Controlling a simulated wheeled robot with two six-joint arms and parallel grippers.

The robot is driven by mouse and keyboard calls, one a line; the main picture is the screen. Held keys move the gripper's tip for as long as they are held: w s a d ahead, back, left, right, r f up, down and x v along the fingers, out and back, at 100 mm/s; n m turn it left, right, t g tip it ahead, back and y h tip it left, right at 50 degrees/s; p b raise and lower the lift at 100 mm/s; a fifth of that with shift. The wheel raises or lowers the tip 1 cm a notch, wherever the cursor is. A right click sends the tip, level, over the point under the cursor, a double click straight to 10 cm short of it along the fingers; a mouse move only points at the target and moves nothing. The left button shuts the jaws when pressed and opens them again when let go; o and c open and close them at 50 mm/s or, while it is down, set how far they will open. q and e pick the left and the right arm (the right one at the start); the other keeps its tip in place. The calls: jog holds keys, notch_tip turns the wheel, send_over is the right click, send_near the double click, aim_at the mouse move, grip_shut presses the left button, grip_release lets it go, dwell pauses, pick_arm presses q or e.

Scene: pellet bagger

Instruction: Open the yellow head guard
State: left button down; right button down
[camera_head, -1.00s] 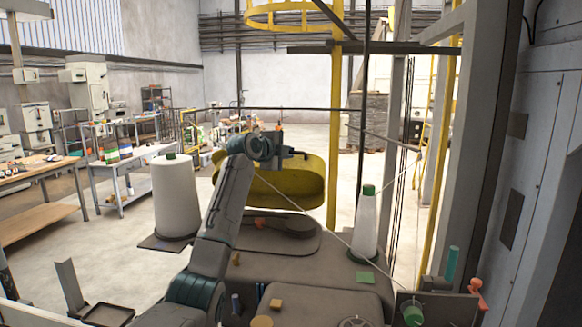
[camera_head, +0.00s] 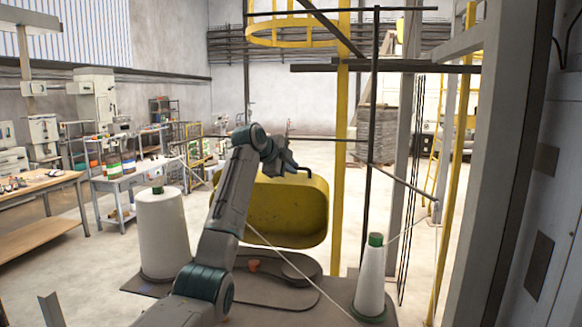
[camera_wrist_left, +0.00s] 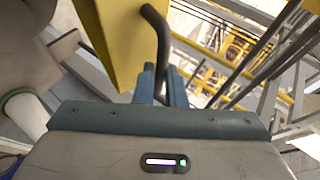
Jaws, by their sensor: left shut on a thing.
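The yellow head guard (camera_head: 283,216) is a rounded, shallow shell in the middle of the head view, above the grey machine bed. Its inner face shows towards me. A black bent handle (camera_head: 306,171) sits at its upper right edge. My left gripper (camera_head: 291,166) is at that handle, shut on it. In the left wrist view the gripper fingers (camera_wrist_left: 161,84) close around the lower end of the black handle (camera_wrist_left: 158,35), and the yellow guard (camera_wrist_left: 113,40) lies left of it. My left arm hides the guard's left part. My right gripper is not in view.
A white thread cone (camera_head: 372,280) stands at right and a larger one (camera_head: 162,235) at left; a thread crosses between. A yellow post (camera_head: 342,140) rises behind the guard. Dark rods (camera_head: 367,150) and a grey frame (camera_head: 500,150) stand at right.

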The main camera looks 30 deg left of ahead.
pick_arm(q)
jog(key=c, duration=1.5)
grip_release()
jog(key=shift+s, duration=0.2)
jog(key=b+v, duration=0.6)
jog(key=v, duration=0.4)
jog(key=shift+r, duration=0.2)
jog(key=shift+s, duration=0.15)
jog(key=shift+f, duration=0.15)
